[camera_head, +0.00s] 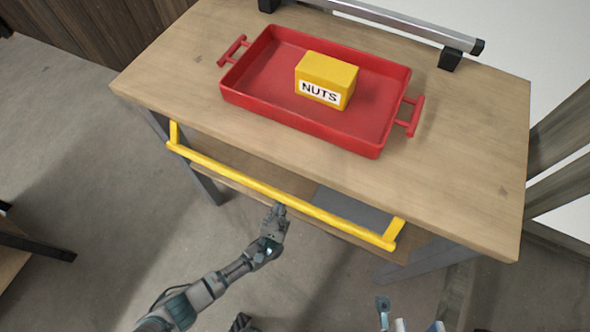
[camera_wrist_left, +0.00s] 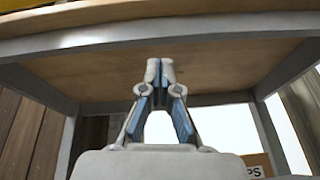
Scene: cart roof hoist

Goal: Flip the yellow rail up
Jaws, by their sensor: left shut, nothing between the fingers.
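The yellow rail (camera_head: 290,200) runs along the near long side of the wooden cart, below the tabletop (camera_head: 190,70). Its short end arms join the cart at the left and right. My left gripper (camera_head: 279,210) is at the near side of the rail's middle. Whether it touches the rail cannot be told. In the left wrist view its fingertips (camera_wrist_left: 160,70) are together with nothing between them, below the tabletop's underside (camera_wrist_left: 220,60). Grey parts at the bottom edge of the head view may be my right gripper (camera_head: 384,312); its jaws are unclear.
A red tray (camera_head: 250,97) with a yellow NUTS box (camera_head: 326,80) stands on the tabletop. A silver bar (camera_head: 400,22) on black mounts runs along the far side. A lower shelf lies under the top. A cardboard box (camera_wrist_left: 258,165) shows beyond.

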